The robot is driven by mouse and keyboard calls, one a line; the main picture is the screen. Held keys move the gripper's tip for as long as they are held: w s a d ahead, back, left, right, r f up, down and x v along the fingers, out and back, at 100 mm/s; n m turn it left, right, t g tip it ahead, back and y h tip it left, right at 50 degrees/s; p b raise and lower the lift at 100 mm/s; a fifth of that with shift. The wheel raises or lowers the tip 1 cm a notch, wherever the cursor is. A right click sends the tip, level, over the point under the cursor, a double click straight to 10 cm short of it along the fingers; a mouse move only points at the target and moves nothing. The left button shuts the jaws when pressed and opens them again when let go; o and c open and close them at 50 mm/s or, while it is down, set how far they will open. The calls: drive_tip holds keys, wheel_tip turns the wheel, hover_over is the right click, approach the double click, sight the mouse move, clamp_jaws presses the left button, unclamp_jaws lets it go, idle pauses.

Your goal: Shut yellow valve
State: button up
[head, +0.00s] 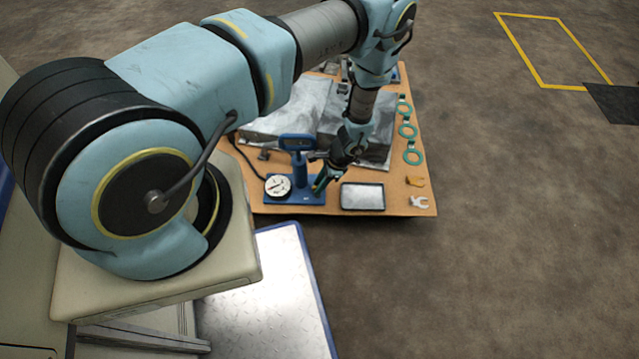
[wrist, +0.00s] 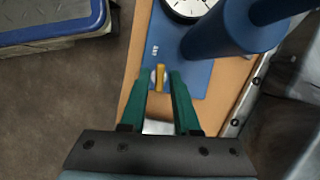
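The yellow valve (wrist: 160,77) is a small narrow handle on the blue pump base (wrist: 196,78), beside a pale round fitting. In the wrist view its long side runs roughly in line with my fingers. My gripper (wrist: 160,80) has its two green fingers on either side of the handle, apart, with small gaps showing. Whether the fingers are low enough to touch the base cannot be told. In the head view my gripper (head: 319,186) is over the right end of the blue base (head: 290,198), and the valve is hidden.
A dial gauge (head: 278,186) and an upright blue pump cylinder (wrist: 232,28) stand close by. Open floor lies to the right.

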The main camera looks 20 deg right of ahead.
clamp_jaws()
idle(0.3)
drive_tip(key=shift+m+t, duration=0.3)
drive_tip(key=shift+m, duration=0.5)
drive_tip(key=shift+o, duration=1.3)
unclamp_jaws()
